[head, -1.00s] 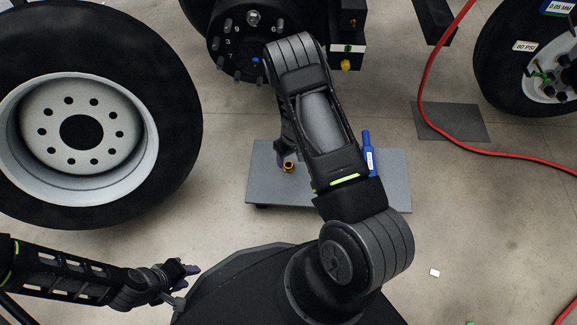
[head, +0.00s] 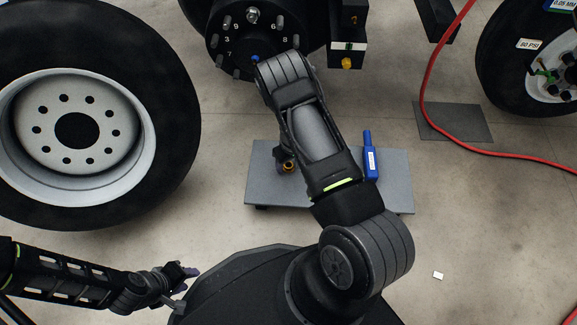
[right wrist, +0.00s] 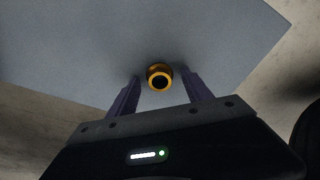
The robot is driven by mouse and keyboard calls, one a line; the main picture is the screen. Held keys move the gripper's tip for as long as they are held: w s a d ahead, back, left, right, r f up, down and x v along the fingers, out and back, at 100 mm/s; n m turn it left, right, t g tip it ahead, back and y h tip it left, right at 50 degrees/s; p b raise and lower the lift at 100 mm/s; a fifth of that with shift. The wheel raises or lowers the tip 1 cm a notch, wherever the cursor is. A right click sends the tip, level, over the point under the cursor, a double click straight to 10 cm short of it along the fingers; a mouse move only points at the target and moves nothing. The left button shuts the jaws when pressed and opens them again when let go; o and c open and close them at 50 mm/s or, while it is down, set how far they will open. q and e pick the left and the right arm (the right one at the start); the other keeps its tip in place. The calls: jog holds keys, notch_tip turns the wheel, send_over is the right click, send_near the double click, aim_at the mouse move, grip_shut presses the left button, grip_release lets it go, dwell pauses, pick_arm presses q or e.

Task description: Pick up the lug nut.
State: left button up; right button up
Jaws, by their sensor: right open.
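The lug nut (right wrist: 159,77) is a small gold ring with a dark hole. In the right wrist view it is on the grey plate, between the fingertips of my right gripper (right wrist: 162,75). The fingers are open, with a gap showing on both sides of the nut. In the head view the nut (head: 288,167) shows on the plate (head: 262,190), beside my right wrist. My right arm hides most of that gripper there. My left gripper (head: 188,271) is at the lower left, away from the plate; its jaw opening is unclear.
A studded black hub (head: 232,45) is beyond the plate. A large wheel (head: 165,100) is on the left, another at the top right. A red hose (head: 428,90) crosses the right floor.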

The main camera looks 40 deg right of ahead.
grip_shut()
dwell(0.5)
notch_tip(320, 180, up, 10)
jog(key=p, duration=0.4)
dwell(0.6)
jog(key=c, duration=0.7)
grip_release()
grip_shut()
